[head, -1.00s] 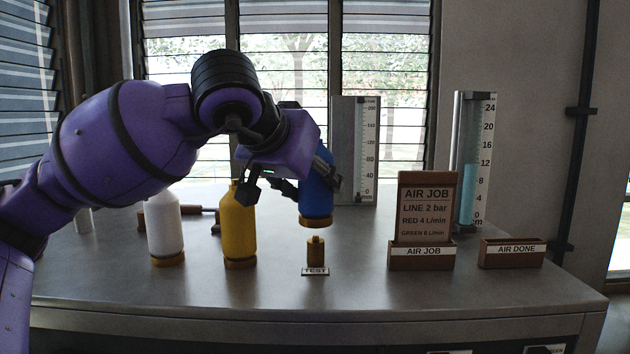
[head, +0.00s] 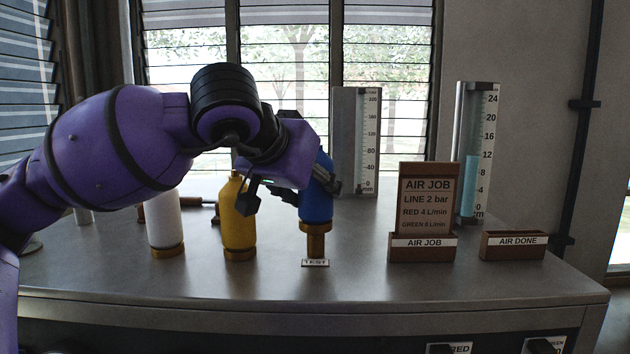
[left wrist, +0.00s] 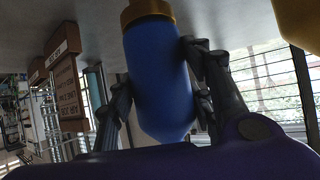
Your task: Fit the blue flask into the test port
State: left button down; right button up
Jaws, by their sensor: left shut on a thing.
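The blue flask (head: 316,200) is upright with its brass collar at the bottom, directly over the brass test port (head: 316,251) behind the TEST label (head: 315,263). The collar meets the top of the port; I cannot tell how deep it sits. My left gripper (head: 318,185) is shut on the blue flask from the left. In the left wrist view the blue flask (left wrist: 158,75) is between the two fingers, its brass collar (left wrist: 147,12) at the top of the picture. My right gripper is not in view.
A yellow flask (head: 238,222) and a white flask (head: 165,225) stand to the left. The AIR JOB card holder (head: 423,246), the AIR DONE holder (head: 513,246) and two upright gauges (head: 357,140) (head: 475,150) stand to the right. The bench front is clear.

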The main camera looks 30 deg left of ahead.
pick_arm(q)
jog(key=shift+f, duration=0.15)
jog(key=c, duration=1)
grip_release()
jog(key=shift+o, duration=1)
jog(key=s+r, duration=0.3)
jog(key=r, duration=0.3)
jog(key=shift+s+d+p, duration=0.15)
jog(key=shift+s+p, duration=0.05)
jog(key=shift+p, duration=0.2)
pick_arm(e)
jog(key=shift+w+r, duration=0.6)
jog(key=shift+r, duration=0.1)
pick_arm(q)
jog(key=shift+r, duration=0.1)
jog(key=v, duration=1.2)
